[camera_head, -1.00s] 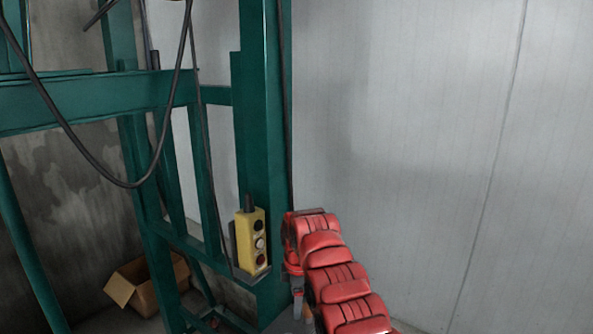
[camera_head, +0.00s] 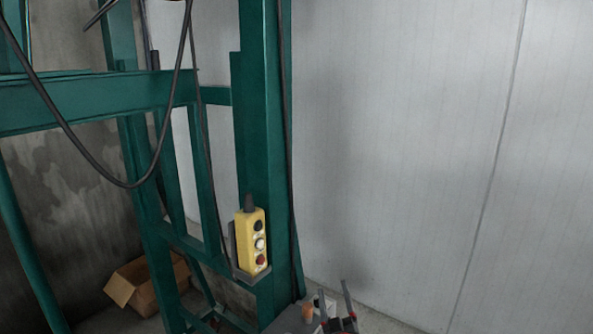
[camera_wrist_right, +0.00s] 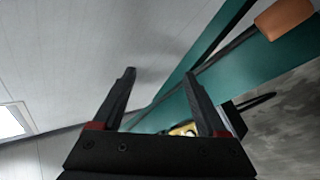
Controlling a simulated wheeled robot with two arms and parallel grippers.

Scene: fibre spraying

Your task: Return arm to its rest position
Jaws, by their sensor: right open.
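My right gripper (camera_head: 347,300) shows at the bottom of the head view, right of the green post, with its two dark fingers apart and nothing between them. In the right wrist view the same gripper (camera_wrist_right: 160,95) is open, with bare wall and part of the green frame beyond its fingers. The rest of my right arm is out of the head view. My left gripper is in neither view.
A green steel frame (camera_head: 262,130) stands left of centre. A yellow control box (camera_head: 251,240) with several buttons is fixed to its post. A black cable (camera_head: 75,143) hangs at the left. An open cardboard box (camera_head: 140,287) sits on the floor. A pale panel wall (camera_head: 420,130) fills the right.

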